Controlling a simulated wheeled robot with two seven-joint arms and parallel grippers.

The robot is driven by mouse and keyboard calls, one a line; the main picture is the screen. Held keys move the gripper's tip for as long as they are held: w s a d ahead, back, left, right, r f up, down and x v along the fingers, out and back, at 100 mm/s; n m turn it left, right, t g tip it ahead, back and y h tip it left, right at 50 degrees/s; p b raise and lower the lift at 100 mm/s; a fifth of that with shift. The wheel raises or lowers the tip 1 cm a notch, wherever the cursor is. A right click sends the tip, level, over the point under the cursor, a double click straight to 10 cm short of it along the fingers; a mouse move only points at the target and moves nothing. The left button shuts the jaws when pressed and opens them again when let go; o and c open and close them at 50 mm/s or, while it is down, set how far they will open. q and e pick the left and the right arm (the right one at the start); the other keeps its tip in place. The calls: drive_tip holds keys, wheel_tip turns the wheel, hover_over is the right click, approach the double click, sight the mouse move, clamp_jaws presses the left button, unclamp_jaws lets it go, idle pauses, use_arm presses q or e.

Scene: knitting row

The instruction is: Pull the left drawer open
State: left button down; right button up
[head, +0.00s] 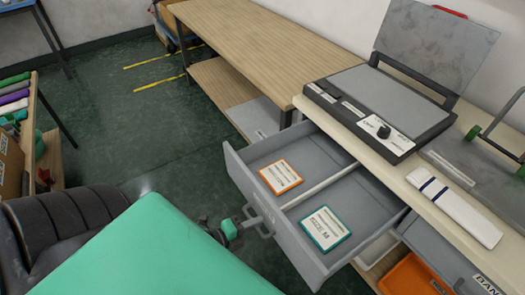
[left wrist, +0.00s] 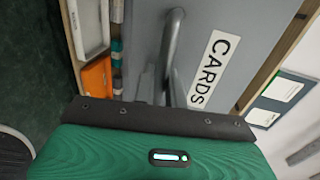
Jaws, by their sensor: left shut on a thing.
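The left drawer (head: 290,243) is grey and stands pulled well out from under the bench top. It has a divider, with an orange-edged card (head: 281,177) on one side and a teal-edged card (head: 326,229) on the other. Its front carries a bar handle (head: 267,229). In the left wrist view the drawer front (left wrist: 215,20) bears a CARDS label (left wrist: 213,68), and the handle (left wrist: 172,50) runs down toward my gripper. My left gripper (head: 243,224) is shut on the handle. Its fingertips are partly hidden. My right gripper is in neither view.
A second drawer (head: 440,255) with a partly cut-off label is shut at the lower right, beside an orange bin (head: 412,277). A flat machine (head: 390,103) with a raised lid and a white strip (head: 454,207) rest on the bench. Green floor (head: 150,150) lies open to the left.

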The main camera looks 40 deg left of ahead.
use_arm(q)
drive_tip(key=shift+s+a, duration=0.1)
drive_tip(key=shift+s, duration=0.1)
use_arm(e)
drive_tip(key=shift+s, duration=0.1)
use_arm(q)
drive_tip(key=c, duration=1.5)
unclamp_jaws()
drive_tip(key=shift+c, duration=0.2)
